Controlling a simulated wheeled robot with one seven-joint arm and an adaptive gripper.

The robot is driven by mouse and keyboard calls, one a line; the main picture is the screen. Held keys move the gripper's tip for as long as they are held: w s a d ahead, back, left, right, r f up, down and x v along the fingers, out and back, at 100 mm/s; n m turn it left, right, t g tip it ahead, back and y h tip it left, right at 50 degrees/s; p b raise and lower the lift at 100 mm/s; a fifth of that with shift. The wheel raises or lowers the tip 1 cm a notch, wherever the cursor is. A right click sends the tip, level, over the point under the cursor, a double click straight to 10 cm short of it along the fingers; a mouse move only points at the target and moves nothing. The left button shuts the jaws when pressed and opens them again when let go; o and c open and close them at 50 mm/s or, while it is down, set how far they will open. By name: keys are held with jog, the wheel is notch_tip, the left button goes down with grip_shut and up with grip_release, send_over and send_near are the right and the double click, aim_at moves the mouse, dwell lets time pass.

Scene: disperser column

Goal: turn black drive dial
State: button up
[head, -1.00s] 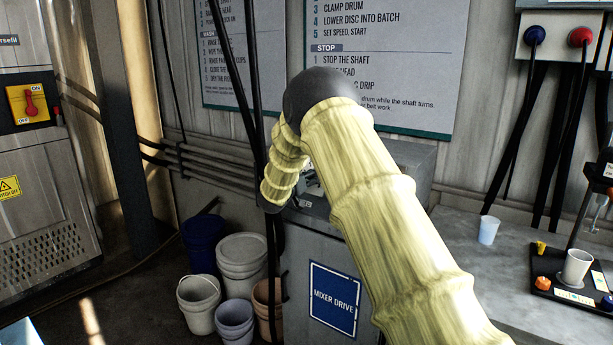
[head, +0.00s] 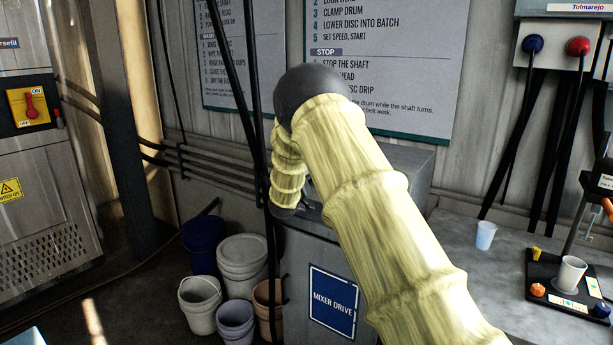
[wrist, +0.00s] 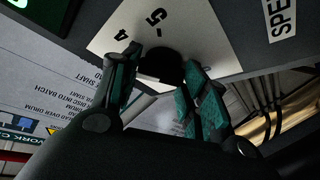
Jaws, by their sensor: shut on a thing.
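The black drive dial (wrist: 163,66) sits on a pale scale plate (wrist: 208,42) with the numbers 4 and 5 showing in the wrist view. My gripper (wrist: 161,60) has its two green-padded fingers on either side of the dial and is shut on it. The dial's pointer is too dark to make out. In the head view, my sleeved arm hides the gripper and the dial. The mixer drive cabinet (head: 300,262), with a blue sign, stands below the arm.
Several buckets (head: 242,262) stand on the floor left of the cabinet. Black cables (head: 262,130) hang close left of my arm. On the right, a bench (head: 465,255) bears a translucent cup (head: 486,235) and a dark tray (head: 541,270).

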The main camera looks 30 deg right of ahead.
jog(key=n+y+p, duration=0.1)
jog(key=n, duration=0.1)
jog(key=n+y+p, duration=0.1)
jog(key=n, duration=0.2)
jog(key=shift+d+r+t+y+p, duration=0.1)
jog(key=shift+r+t+y+p, duration=0.1)
jog(key=shift+t+y+p, duration=0.15)
jog(key=shift+s+n+y+p, duration=0.1)
jog(key=shift+n+y+p, duration=0.45)
jog(key=shift+n, duration=0.65)
jog(key=o, duration=1)
jog(key=v, duration=1.2)
